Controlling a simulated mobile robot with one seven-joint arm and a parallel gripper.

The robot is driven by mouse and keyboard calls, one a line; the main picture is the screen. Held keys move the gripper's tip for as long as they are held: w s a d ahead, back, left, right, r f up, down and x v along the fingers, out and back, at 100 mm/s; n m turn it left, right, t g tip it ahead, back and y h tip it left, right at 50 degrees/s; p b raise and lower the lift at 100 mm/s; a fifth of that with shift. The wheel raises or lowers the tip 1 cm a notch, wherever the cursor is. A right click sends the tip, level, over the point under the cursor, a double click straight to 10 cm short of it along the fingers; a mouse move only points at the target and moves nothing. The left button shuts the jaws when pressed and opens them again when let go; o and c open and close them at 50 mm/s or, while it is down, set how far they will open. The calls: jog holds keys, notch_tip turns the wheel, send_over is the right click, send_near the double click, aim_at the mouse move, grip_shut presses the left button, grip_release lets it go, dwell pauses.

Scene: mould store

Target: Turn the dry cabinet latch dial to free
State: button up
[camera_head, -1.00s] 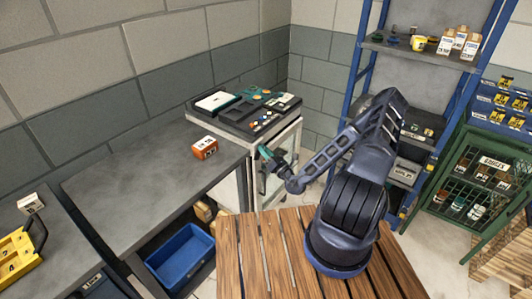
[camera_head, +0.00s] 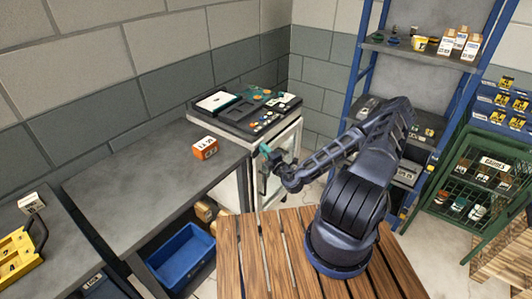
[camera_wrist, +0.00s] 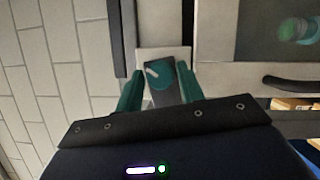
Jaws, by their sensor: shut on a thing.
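The dry cabinet (camera_head: 286,145) is the pale-framed cabinet with a glazed door in the middle of the head view. In the wrist view its latch dial (camera_wrist: 158,74) is a round teal face with a white mark, tilted up to the left, and a dark bar running down from it. The dial sits on a light plate (camera_wrist: 165,53). My gripper (camera_wrist: 159,78) has its two teal fingers on either side of the dial and is shut on it. In the head view my gripper (camera_head: 266,152) is at the cabinet front and the dial is hidden.
A dark door handle (camera_wrist: 290,83) lies right of the dial in the wrist view. A tray of parts (camera_head: 236,108) covers the cabinet top. An orange box (camera_head: 204,148) stands on the grey bench (camera_head: 140,195) to the left. A blue bin (camera_head: 181,256) sits below.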

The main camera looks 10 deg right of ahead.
jog(key=shift+m, duration=0.4)
jog(key=o, duration=0.8)
jog(key=shift+n, duration=0.3)
